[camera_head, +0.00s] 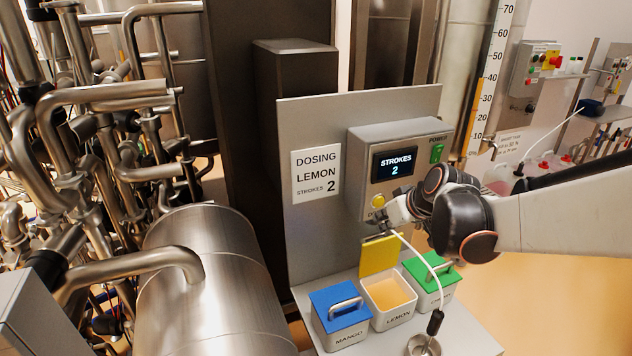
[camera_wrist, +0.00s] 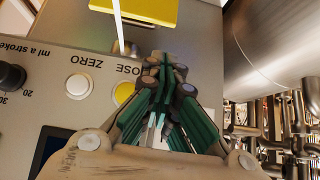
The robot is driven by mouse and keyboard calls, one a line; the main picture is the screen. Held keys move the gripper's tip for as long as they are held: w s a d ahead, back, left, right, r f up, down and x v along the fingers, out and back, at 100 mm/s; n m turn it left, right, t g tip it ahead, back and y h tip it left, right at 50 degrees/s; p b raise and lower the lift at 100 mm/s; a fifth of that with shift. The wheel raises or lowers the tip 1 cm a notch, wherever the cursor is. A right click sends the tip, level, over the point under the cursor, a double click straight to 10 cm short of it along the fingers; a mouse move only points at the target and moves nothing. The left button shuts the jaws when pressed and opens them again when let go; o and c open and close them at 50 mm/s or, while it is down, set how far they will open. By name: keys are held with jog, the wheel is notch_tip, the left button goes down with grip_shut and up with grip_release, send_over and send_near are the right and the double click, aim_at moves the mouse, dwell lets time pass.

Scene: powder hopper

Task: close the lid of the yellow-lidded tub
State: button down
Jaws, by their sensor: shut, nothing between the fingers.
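The LEMON tub (camera_head: 399,320) stands between two other tubs on a pale shelf, with pale orange contents showing. Its yellow lid (camera_head: 378,256) is raised nearly upright at the tub's back edge. The lid also shows at the top of the wrist view (camera_wrist: 148,10). My gripper (camera_head: 381,221) is shut and empty, in front of the dosing panel and above the yellow lid. In the wrist view my gripper (camera_wrist: 166,62) has its fingertips close together beside the yellow DOSE button (camera_wrist: 124,93); I cannot tell whether they touch the panel.
The blue-lidded MANGO tub (camera_head: 341,318) and a green-lidded tub (camera_head: 432,280) flank it, both closed. The dosing box display (camera_head: 395,164) reads STROKES 2. A white cord (camera_head: 415,255) runs past the tubs to a black-handled tool (camera_head: 435,322) in a metal cup. Large steel pipework fills the left.

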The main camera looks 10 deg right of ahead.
aim_at(378, 240)
jog(key=w+d+f+b, duration=0.1)
jog(key=w+f+b, duration=0.1)
jog(key=w+f, duration=0.5)
jog(key=shift+d+f, duration=0.35)
jog(key=shift+f, duration=0.35)
jog(key=shift+s, duration=0.2)
jog(key=shift+s+d+f+t+b, duration=0.1)
jog(key=shift+s+d+t+b, duration=0.1)
jog(key=shift+s+t+b, duration=0.3)
jog(key=s+d+f+b, duration=0.2)
jog(key=s+f+b, duration=0.6)
jog(key=s, duration=0.6)
jog(key=shift+d+f+b, duration=0.3)
jog(key=shift+f+b, duration=0.05)
jog(key=shift+f, duration=0.15)
dwell(1.7)
